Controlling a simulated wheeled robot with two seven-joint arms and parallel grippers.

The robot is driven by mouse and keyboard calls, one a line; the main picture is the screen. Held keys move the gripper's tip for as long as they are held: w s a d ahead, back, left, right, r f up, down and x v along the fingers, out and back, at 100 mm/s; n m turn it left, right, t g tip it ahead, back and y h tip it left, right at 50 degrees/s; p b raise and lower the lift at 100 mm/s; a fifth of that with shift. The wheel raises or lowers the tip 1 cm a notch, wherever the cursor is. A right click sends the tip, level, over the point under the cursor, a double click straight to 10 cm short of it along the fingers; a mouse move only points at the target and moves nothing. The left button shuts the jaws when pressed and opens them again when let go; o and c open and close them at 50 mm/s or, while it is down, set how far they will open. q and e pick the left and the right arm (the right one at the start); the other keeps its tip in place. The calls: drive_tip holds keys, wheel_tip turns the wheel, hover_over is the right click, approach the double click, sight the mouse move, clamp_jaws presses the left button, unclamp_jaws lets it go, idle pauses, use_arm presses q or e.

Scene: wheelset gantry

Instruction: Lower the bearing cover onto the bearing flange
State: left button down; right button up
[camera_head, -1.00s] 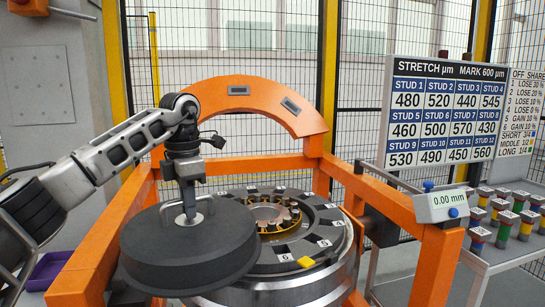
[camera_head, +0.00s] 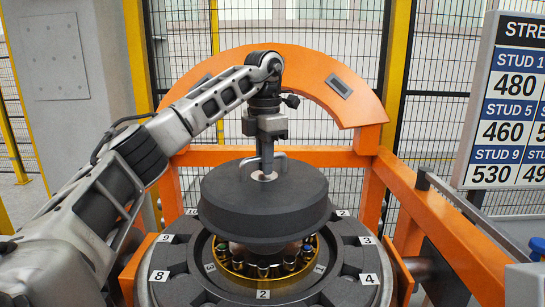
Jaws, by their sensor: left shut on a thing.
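The bearing cover (camera_head: 264,207) is a thick dark grey disc with a metal loop handle on top. My left gripper (camera_head: 267,172) is shut on that handle and holds the cover level. The bearing flange (camera_head: 345,258) is a wide grey ring with numbered white tags, lying below the cover. A gold inner ring with several studs (camera_head: 262,267) shows at its middle, under the cover's front edge. The cover hangs above the flange with a visible gap at the front. Its far side hides the back of the flange. My right gripper is not in view.
An orange frame (camera_head: 437,232) with an arch (camera_head: 341,88) stands around and behind the flange. A stud stretch board (camera_head: 508,125) is at the right. A grey cabinet (camera_head: 62,75) and mesh fence are behind.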

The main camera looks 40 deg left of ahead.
sight(266, 182)
use_arm(q)
drive_tip(key=shift+s+r, duration=0.1)
drive_tip(key=shift+s, duration=0.05)
wheel_tip(266, 182, down, 2)
drive_tip(key=shift+b, duration=0.55)
drive_tip(key=shift+w+f+b, duration=0.2)
drive_tip(key=shift+f+b, duration=0.65)
drive_tip(key=shift+f, duration=1.05)
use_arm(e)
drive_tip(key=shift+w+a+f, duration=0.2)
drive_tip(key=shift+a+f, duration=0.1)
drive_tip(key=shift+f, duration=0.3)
use_arm(q)
drive_tip(key=shift+p, duration=0.45)
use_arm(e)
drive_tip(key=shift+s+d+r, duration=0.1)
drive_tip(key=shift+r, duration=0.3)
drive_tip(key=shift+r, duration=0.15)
use_arm(q)
drive_tip(key=shift+p, duration=0.5)
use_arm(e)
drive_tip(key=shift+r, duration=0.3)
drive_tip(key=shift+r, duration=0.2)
